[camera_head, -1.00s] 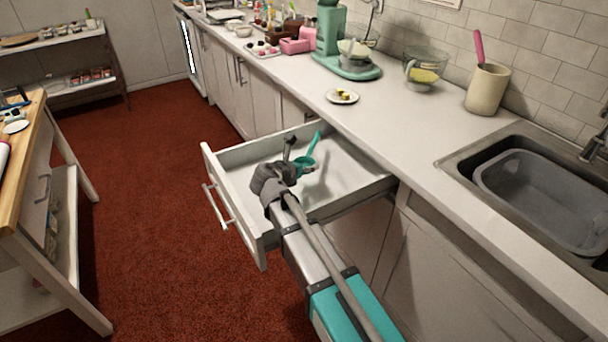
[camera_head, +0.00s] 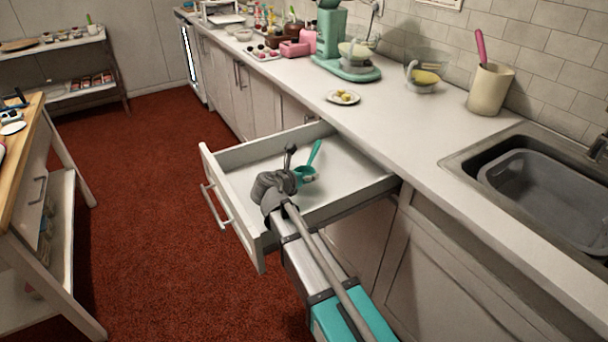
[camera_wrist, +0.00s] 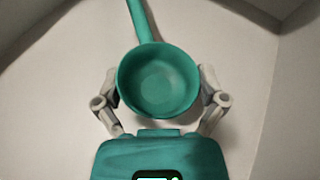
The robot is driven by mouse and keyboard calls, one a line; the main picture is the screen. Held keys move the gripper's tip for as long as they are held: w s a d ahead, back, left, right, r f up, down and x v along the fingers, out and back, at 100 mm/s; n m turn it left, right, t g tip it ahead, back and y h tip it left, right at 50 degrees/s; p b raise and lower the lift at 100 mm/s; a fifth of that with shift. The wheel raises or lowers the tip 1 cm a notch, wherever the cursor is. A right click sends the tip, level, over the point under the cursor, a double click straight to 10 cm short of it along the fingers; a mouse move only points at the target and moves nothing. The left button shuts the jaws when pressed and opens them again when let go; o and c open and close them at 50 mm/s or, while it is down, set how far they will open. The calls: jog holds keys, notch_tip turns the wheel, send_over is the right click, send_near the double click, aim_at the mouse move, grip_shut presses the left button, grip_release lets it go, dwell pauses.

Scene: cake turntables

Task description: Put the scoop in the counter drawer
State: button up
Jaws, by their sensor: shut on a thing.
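The teal scoop (camera_head: 306,174) is at my gripper (camera_head: 292,176), inside the open counter drawer (camera_head: 240,159). In the wrist view the scoop's round bowl (camera_wrist: 158,80) sits between the two fingers of my gripper (camera_wrist: 160,92), which is shut on it. Its handle points up and away from the gripper. The white drawer floor lies behind the scoop in the wrist view. I cannot tell whether the scoop touches the floor. Part of the bowl is hidden by my gripper in the head view.
The counter (camera_head: 405,125) above the drawer holds a small plate (camera_head: 343,97), a mixer (camera_head: 333,45), a glass bowl (camera_head: 423,78) and a utensil crock (camera_head: 490,90). A sink (camera_head: 545,185) is at right. A wooden-topped cart (camera_head: 22,135) stands at left. Red floor between is clear.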

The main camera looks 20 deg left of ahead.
jog(key=shift+f+b, duration=0.4)
jog(key=shift+f, duration=0.1)
jog(key=o, duration=0.8)
jog(key=shift+r, duration=0.15)
